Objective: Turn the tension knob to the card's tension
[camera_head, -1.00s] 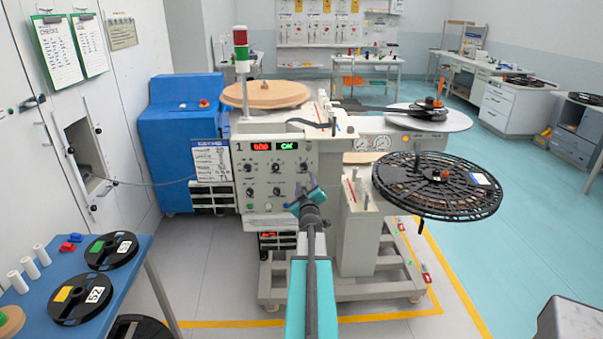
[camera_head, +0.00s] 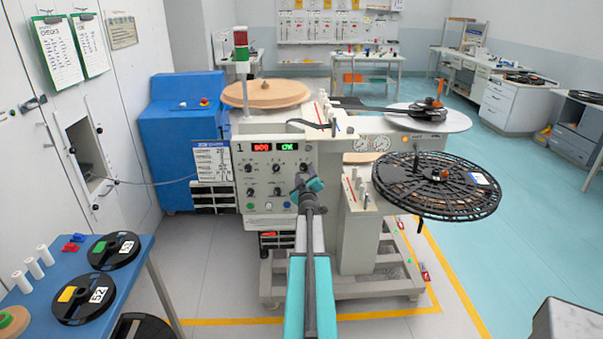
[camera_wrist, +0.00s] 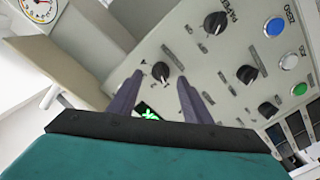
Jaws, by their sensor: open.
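The control panel (camera_head: 262,205) is on the front of the pale machine, with several black knobs, coloured buttons, a red display (camera_head: 261,147) and a green display (camera_head: 287,147). My gripper (camera_head: 299,181) is at the panel's right side. In the wrist view my gripper (camera_wrist: 160,80) is open, and a black knob (camera_wrist: 162,72) with a white pointer shows between its fingertips. I cannot tell whether the fingers touch it. Other black knobs (camera_wrist: 215,22) sit to the right. Knob labels are too small to tell which is tension. The card (camera_head: 212,162) hangs left of the panel; its writing is unreadable.
A black spoked reel (camera_head: 437,186) juts out right of the panel. Posts stand on a pale pedestal (camera_head: 357,230) close to my arm. A blue table (camera_head: 135,262) with black reels is at the lower left. Open floor lies to the right.

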